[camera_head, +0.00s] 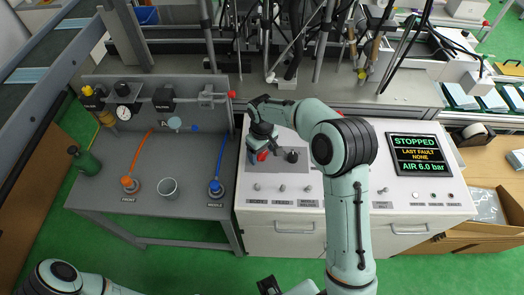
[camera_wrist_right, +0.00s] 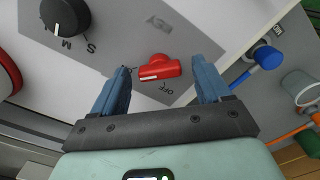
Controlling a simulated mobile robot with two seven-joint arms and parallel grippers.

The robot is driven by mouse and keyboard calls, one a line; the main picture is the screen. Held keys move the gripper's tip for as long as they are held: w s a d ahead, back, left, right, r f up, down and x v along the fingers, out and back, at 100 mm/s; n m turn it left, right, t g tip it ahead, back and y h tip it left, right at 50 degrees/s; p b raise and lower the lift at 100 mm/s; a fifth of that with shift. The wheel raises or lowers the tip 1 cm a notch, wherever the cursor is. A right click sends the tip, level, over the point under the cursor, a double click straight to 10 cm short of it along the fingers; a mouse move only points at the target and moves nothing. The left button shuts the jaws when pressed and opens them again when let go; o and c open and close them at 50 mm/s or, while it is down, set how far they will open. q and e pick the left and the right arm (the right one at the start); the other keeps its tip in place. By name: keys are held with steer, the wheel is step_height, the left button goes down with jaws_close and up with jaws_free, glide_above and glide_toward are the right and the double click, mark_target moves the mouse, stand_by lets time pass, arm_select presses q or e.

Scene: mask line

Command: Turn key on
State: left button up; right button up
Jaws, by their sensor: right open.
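The red key switch (camera_wrist_right: 160,68) sits on a grey panel with a "KEY" label; it also shows in the head view (camera_head: 262,155). A white mark runs along one end of its bar. An "OFF" label is below it in the wrist view, and another small label is partly behind the left finger. My right gripper (camera_wrist_right: 163,78) is open, with one blue finger on each side of the key and gaps between. In the head view my right gripper (camera_head: 256,150) hangs over the panel. My left arm shows at bottom left; its gripper cannot be made out.
A black selector knob (camera_wrist_right: 65,15) marked M and S is beside the key. A red round button (camera_wrist_right: 5,75) is at the left edge. The screen (camera_head: 420,154) reads STOPPED, LAST FAULT NONE, AIR 6.0 bar. A grey bench (camera_head: 160,222) with hoses and a cup stands left.

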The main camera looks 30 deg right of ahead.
mark_target(262, 154)
step_height(262, 154, up, 13)
steer(key=p, duration=0.1)
steer(key=shift+r, duration=0.2)
steer(key=shift+s+f, duration=0.1)
stand_by(0.6)
